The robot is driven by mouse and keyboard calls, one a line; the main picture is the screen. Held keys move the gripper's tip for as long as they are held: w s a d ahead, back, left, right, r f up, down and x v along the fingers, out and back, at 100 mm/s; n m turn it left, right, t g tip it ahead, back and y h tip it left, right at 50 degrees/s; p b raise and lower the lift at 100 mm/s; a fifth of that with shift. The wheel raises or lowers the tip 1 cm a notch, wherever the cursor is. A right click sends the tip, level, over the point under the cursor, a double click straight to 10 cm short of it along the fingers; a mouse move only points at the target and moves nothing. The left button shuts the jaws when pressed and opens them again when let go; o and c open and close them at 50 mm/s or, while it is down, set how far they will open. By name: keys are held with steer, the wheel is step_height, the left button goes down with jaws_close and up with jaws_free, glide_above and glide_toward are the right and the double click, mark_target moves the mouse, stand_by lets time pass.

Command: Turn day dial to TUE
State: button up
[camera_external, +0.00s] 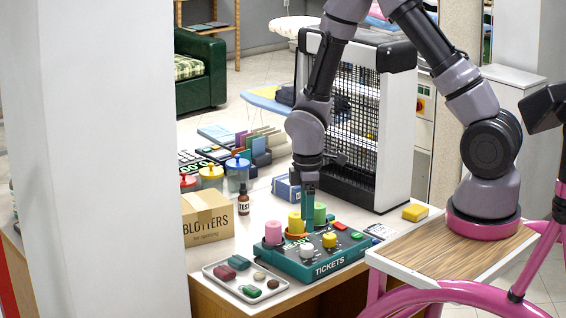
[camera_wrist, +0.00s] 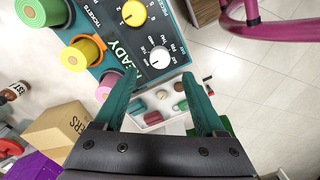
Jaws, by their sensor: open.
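The teal ticket machine (camera_external: 318,268) stands on the counter, marked TICKETS on its front. A white dial (camera_external: 307,250) and a yellow dial (camera_external: 329,240) sit on its top. In the wrist view the white dial (camera_wrist: 159,57) has small markings around it on a dark panel; the yellow dial (camera_wrist: 133,12) is beyond it. The markings are too small to read for certain. My gripper (camera_external: 308,226) points down over the machine. In the wrist view its teal fingers (camera_wrist: 162,84) are apart with nothing between them, and the white dial lies just beyond the fingertips.
Pink (camera_external: 273,232), yellow (camera_external: 295,221) and green (camera_external: 319,213) rolls stand on the machine's back. A white tray (camera_external: 226,295) with small coloured pieces lies left of it. A BLOTTERS box (camera_external: 207,216), a brown bottle (camera_external: 243,199) and a yellow block (camera_external: 415,212) are nearby.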

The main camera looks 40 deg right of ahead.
mark_target(307, 246)
step_height(307, 246, down, 7)
steer(key=shift+f, duration=0.15)
jaws_close()
